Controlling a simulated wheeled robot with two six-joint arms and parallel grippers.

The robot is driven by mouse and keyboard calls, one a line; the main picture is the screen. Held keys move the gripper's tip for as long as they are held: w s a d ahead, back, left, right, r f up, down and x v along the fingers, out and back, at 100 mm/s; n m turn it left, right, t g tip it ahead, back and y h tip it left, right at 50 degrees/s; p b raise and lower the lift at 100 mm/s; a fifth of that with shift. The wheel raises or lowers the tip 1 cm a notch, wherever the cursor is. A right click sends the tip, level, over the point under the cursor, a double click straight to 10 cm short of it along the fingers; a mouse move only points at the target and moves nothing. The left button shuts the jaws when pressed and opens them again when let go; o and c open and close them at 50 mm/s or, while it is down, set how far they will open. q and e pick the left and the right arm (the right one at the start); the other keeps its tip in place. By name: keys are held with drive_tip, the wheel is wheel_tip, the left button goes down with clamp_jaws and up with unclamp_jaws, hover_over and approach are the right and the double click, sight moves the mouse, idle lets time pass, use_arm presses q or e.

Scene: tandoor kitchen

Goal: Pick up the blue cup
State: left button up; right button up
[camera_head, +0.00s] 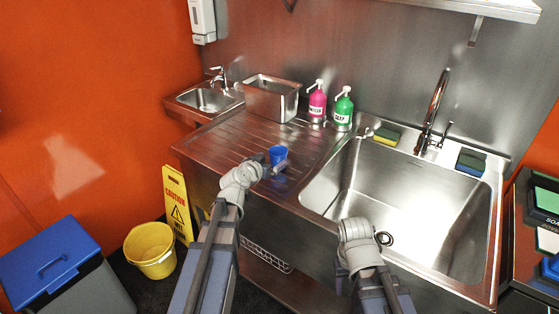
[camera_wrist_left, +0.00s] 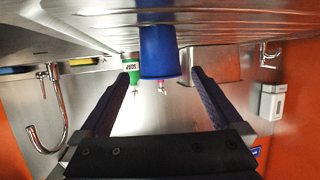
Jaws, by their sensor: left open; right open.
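The blue cup (camera_head: 278,154) stands near the front edge of the ribbed steel drainboard (camera_head: 240,128), left of the big sink. My left gripper (camera_head: 275,168) is open beside the cup on its near side. In the left wrist view, which is upside down, the cup (camera_wrist_left: 159,50) shows large at the top, in line with the gap between the two dark fingers of my left gripper (camera_wrist_left: 160,90). I cannot tell whether they touch it. My right gripper (camera_head: 356,232) is open and away from the cup, at the big sink's front edge; its fingers are hard to make out.
Pink (camera_head: 317,103) and green (camera_head: 342,110) soap bottles and a steel bin (camera_head: 271,98) stand behind the cup. The big sink (camera_head: 405,190) lies to the right. A yellow bucket (camera_head: 150,250) and caution sign (camera_head: 178,203) stand on the floor at left.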

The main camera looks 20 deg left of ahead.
sight(281, 153)
use_arm(q)
drive_tip(key=shift+b+x, duration=0.9)
drive_tip(key=shift+x, duration=2.4)
drive_tip(key=shift+r, duration=0.1)
drive_tip(key=c, duration=1.2)
drive_tip(key=shift+r, duration=0.1)
wheel_tip(281, 153, up, 10)
drive_tip(key=p, duration=1)
